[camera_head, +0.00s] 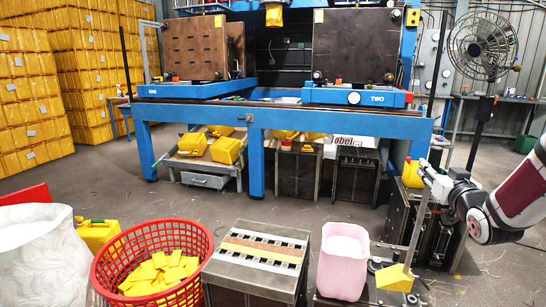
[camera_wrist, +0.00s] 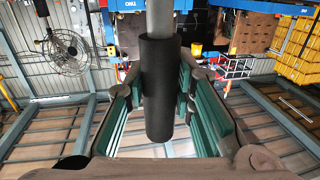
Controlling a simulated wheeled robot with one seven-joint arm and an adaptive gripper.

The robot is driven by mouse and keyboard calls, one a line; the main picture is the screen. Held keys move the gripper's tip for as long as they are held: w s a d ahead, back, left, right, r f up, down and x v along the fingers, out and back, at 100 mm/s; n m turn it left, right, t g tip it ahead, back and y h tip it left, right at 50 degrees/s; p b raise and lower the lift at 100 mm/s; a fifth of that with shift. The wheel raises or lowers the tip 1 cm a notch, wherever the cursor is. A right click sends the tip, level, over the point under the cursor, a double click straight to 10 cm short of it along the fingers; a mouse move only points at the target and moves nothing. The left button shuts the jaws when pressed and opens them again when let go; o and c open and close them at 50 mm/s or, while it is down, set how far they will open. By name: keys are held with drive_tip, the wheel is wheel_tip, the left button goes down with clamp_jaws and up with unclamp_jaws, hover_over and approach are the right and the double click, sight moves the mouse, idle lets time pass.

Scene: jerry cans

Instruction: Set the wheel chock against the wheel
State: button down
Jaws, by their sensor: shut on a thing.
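A yellow wedge (camera_head: 395,278), which looks like the wheel chock, is low at the right in the head view. A grey pole (camera_head: 416,225) rises from beside it, leaning slightly; I cannot tell for sure whether the two are joined. My gripper (camera_head: 427,172) is at the upper end of this pole. In the wrist view my gripper (camera_wrist: 158,85) has its green-padded fingers on both sides of the pole's black sleeve (camera_wrist: 158,110), shut on it. No wheel can be made out clearly; the chock's contact with one cannot be told.
A pink open container (camera_head: 343,262) stands left of the wedge. Left of it are a slotted metal block (camera_head: 258,262) and a red basket (camera_head: 150,243) of yellow pieces. Dark metal moulds (camera_head: 400,215) stand close behind the pole. A blue machine frame (camera_head: 290,118) spans the back. Open floor (camera_head: 345,208) lies between.

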drive_tip(key=s+a+f, duration=0.2)
drive_tip(key=a+f, duration=0.1)
drive_tip(key=a, duration=0.4)
drive_tip(key=s+a+f+y, duration=0.1)
drive_tip(key=s+a+f, duration=0.1)
drive_tip(key=a, duration=0.6)
drive_tip(key=s+a+f+n, duration=0.1)
drive_tip(key=s+a+f, duration=0.2)
drive_tip(key=a+f, duration=0.2)
drive_tip(key=shift+a+y, duration=0.4)
drive_tip(key=shift+a, duration=0.85)
